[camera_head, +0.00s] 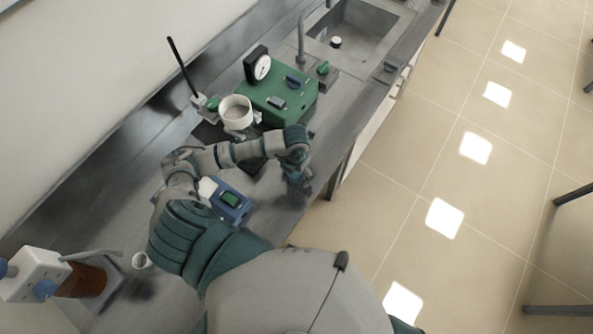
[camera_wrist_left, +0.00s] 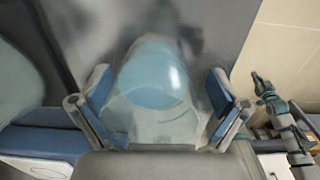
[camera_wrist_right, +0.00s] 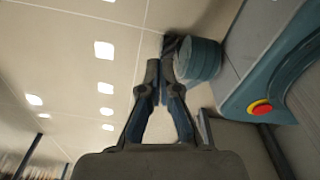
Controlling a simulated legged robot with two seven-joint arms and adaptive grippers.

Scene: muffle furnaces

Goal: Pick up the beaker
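A clear, bluish beaker (camera_wrist_left: 152,82) shows in the left wrist view, standing over the grey bench top. My left gripper (camera_wrist_left: 160,92) is open, with one finger on each side of the beaker and visible gaps between. In the head view my left gripper (camera_head: 299,182) is low by the bench's front edge, right of a blue device; the beaker cannot be made out there. My right gripper (camera_wrist_right: 160,82) shows in the right wrist view with its fingertips together and nothing visible between them, pointing over the floor.
A blue device (camera_head: 230,203) sits under my left arm. Behind it are a white round vessel (camera_head: 236,112) and a green box with a gauge (camera_head: 280,98). A sink (camera_head: 358,30) is farther back. A brown container (camera_head: 82,281) and small white cup (camera_head: 142,261) stand lower left.

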